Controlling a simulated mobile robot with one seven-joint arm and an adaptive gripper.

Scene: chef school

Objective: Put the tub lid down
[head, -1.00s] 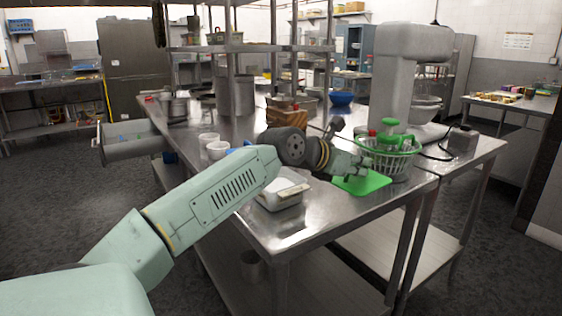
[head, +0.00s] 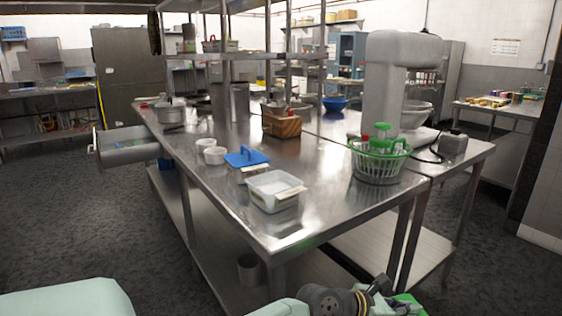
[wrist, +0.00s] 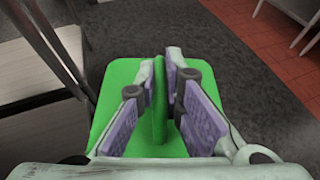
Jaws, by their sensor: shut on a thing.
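The tub lid is a flat green square (wrist: 120,80) with an upright grip ridge in its middle. My gripper (wrist: 162,95) is shut on this ridge, one finger pad on each side. In the head view my gripper (head: 380,290) is at the bottom edge, in front of the table, and only a part of the green lid (head: 408,304) shows beside it. The wrist view shows dark floor beyond the lid. An open white tub (head: 262,203) stands on the steel table. A second tub with a blue handled lid (head: 246,157) stands behind it.
The steel table (head: 300,225) has bare room at its front right. A green basket (head: 378,163) with green and red items stands near the right edge, by a large mixer (head: 385,80).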

